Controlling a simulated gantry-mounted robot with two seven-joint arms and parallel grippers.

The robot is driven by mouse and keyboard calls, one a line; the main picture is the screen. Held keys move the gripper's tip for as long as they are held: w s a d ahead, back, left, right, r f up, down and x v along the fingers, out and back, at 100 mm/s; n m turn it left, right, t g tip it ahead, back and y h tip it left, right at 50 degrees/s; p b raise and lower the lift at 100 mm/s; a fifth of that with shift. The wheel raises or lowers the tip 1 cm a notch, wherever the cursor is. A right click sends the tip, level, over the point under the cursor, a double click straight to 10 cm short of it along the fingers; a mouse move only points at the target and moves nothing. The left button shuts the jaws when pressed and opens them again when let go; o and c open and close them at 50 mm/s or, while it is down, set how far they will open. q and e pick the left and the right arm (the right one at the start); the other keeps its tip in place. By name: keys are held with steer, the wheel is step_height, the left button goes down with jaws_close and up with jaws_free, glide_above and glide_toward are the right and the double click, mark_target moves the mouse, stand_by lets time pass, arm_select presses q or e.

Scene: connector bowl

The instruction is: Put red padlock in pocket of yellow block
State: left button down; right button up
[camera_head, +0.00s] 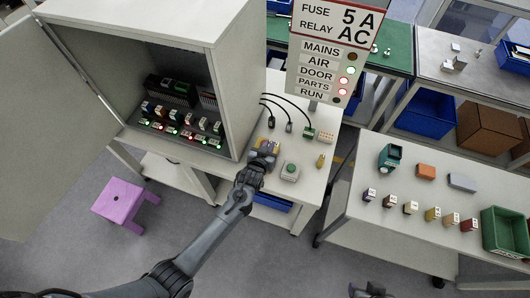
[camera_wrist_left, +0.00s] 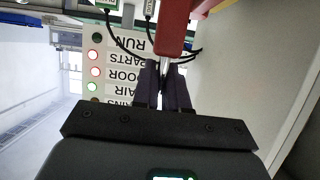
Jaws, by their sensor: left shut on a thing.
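The red padlock (camera_wrist_left: 174,28) is at the top of the left wrist view, beyond my fingertips, with its body cut off by the frame edge. My left gripper (camera_wrist_left: 163,82) is shut on its metal shackle. In the head view my left gripper (camera_head: 257,165) is over the cabinet-side table, close to the yellow block (camera_head: 270,146); the padlock is too small and covered to make out there. A yellow edge (camera_wrist_left: 212,5), seemingly of the block, shows right beside the padlock in the wrist view. The pocket is hidden. My right gripper (camera_head: 371,291) is at the bottom edge, its jaws unclear.
A green-button box (camera_head: 290,171) and a small brass-yellow item (camera_head: 321,160) stand right of the block. Cabled connectors (camera_head: 289,126) lie behind it. The open cabinet (camera_head: 225,75) rises at the left. The right-hand table (camera_head: 375,226) holds several small blocks and a green bin (camera_head: 503,232).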

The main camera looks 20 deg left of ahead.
arm_select(q)
steer(key=shift+a+f, duration=0.1)
steer(key=shift+a, duration=0.15)
steer(key=f+b, duration=0.4)
steer(key=shift+d, duration=0.2)
arm_select(e)
step_height(320, 180, down, 4)
steer(key=shift+d, duration=0.1)
arm_select(q)
steer(key=shift+f, duration=0.15)
steer(key=c, duration=1.2)
jaws_free()
steer(key=shift+o, duration=0.2)
arm_select(e)
steer(key=shift+a, duration=0.2)
